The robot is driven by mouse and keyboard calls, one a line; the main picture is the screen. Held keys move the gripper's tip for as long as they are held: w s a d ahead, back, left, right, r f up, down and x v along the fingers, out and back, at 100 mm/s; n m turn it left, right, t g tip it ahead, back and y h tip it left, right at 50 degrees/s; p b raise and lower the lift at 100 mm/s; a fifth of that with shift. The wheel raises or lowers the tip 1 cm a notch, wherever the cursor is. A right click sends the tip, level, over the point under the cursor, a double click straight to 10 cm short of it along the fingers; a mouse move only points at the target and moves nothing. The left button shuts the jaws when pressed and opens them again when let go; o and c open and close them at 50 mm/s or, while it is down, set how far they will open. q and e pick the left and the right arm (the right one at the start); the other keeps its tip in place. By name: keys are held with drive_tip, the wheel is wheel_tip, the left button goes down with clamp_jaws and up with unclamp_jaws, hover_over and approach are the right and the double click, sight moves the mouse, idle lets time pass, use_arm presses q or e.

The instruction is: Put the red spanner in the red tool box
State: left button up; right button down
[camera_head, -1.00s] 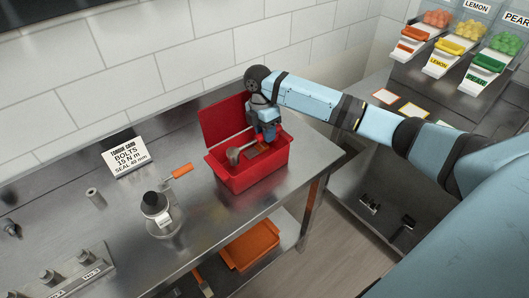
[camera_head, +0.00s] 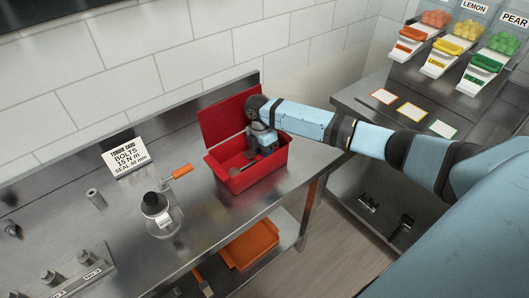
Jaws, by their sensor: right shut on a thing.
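The red tool box (camera_head: 262,177) stands open on the steel bench, with its lid (camera_head: 224,120) raised at the back. My right gripper (camera_head: 257,154) reaches down into the box from above and is shut on the red spanner. The spanner's grey metal end (camera_head: 235,170) shows low inside the box, near its left side. The rest of the spanner is mostly hidden by the gripper and the box wall. I cannot tell whether the spanner touches the box floor. My left gripper is not in view.
An orange-handled tool (camera_head: 178,173), a dark-capped bottle (camera_head: 158,215) and a torque card (camera_head: 126,157) stand left of the box. An orange tray (camera_head: 250,245) sits on the shelf below. Candy dispensers (camera_head: 447,62) stand at the back right.

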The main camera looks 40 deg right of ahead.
drive_tip(key=c, duration=0.9)
unclamp_jaws()
drive_tip(key=shift+r, duration=0.25)
drive_tip(key=shift+w+a+r+b, duration=0.1)
drive_tip(key=shift+w+r+b, duration=0.25)
drive_tip(key=shift+r, duration=1.55)
drive_tip(key=shift+w+d+r+b, duration=0.15)
drive_tip(key=shift+w+r, duration=0.25)
drive_tip(key=shift+r, duration=1.55)
drive_tip(key=shift+w+a+r+b, duration=0.15)
drive_tip(key=shift+w+r+b, duration=0.2)
drive_tip(key=shift+r, duration=1.55)
